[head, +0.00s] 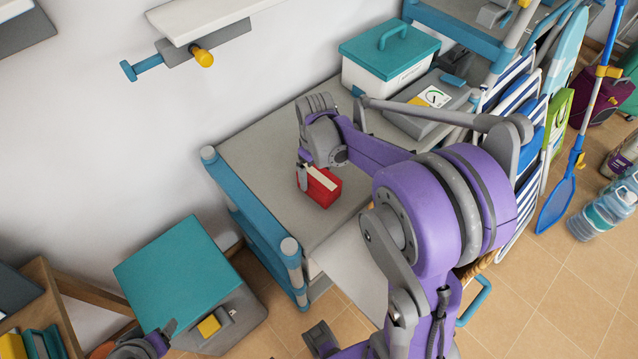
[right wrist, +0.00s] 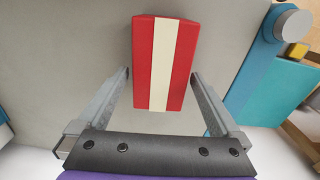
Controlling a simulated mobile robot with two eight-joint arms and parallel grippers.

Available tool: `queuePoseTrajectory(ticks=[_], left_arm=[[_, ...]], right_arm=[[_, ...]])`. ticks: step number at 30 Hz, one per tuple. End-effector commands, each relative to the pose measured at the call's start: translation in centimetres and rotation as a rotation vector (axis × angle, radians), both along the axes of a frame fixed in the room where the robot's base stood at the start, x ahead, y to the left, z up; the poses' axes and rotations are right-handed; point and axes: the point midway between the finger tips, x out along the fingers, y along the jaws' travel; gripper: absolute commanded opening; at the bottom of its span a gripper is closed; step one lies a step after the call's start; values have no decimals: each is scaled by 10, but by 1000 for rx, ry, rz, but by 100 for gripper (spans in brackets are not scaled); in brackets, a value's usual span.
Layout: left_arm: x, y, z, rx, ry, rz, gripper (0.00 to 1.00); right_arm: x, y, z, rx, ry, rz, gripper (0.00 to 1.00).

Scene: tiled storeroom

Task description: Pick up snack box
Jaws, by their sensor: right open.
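The snack box (head: 321,188) is red with a cream stripe and stands on the grey top of the shelf unit (head: 262,150). In the right wrist view the snack box (right wrist: 164,62) lies ahead of and partly between the two fingers. My right gripper (head: 304,168) is open at the box in the head view, and its far finger is hidden. In the right wrist view my right gripper (right wrist: 160,83) shows a gap between each finger and the box. My left gripper (head: 150,348) shows only in part at the bottom left, away from the box.
A white bin with a teal lid (head: 390,50) and a grey case (head: 428,104) stand at the back of the shelf top. Blue posts (head: 292,256) edge the unit. A teal-topped box (head: 175,268) stands on the left. The shelf top left of the snack box is clear.

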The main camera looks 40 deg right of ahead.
Motion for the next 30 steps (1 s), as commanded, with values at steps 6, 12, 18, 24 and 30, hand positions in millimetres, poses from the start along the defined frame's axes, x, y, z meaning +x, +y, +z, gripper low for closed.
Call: queuePoseTrajectory(ticks=[6,12,18,24,30], left_arm=[[0,0,-1,0,0,0,70],[0,0,-2,0,1,0,70],[0,0,-2,0,1,0,70],[0,0,-2,0,1,0,70],[0,0,-2,0,1,0,70]], right_arm=[[-1,0,-34,0,0,0,100],[-1,0,-46,0,0,0,100],[-1,0,-46,0,0,0,95],[-1,0,-45,0,0,0,59],[-1,0,-45,0,0,0,23]])
